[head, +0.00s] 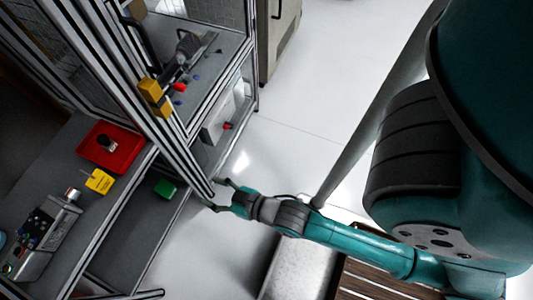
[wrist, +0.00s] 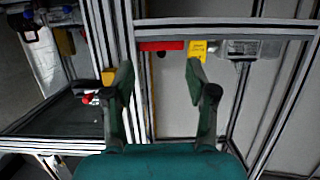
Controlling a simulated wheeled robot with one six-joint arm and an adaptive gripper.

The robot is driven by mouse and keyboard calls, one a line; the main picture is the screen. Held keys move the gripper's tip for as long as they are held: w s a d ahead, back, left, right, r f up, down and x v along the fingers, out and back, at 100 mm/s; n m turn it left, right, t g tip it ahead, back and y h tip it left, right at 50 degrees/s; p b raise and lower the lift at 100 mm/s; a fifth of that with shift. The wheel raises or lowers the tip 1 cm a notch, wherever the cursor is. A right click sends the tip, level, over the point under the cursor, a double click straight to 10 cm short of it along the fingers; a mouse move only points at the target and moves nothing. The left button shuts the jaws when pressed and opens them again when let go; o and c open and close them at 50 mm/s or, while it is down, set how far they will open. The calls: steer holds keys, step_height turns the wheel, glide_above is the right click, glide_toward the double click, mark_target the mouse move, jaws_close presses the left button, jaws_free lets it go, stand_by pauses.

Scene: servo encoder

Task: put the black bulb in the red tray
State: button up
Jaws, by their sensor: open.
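The red tray (head: 124,163) lies on the grey bench at the left in the head view. A small dark object with a pale part, which looks like the black bulb (head: 107,143), sits inside it. My gripper (head: 221,195) is open and empty, out to the right of the bench and well apart from the tray. Its two spread fingers also show in the wrist view (wrist: 160,80).
A yellow item (head: 99,181) lies beside the tray, with a metal device (head: 45,235) farther left. A metal frame post (head: 170,125) stands between my gripper and the tray. A green block (head: 165,188) sits on a lower shelf. The white floor (head: 310,100) is clear.

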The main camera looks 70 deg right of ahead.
steer(key=r+v, duration=0.2)
steer(key=v, duration=1.8)
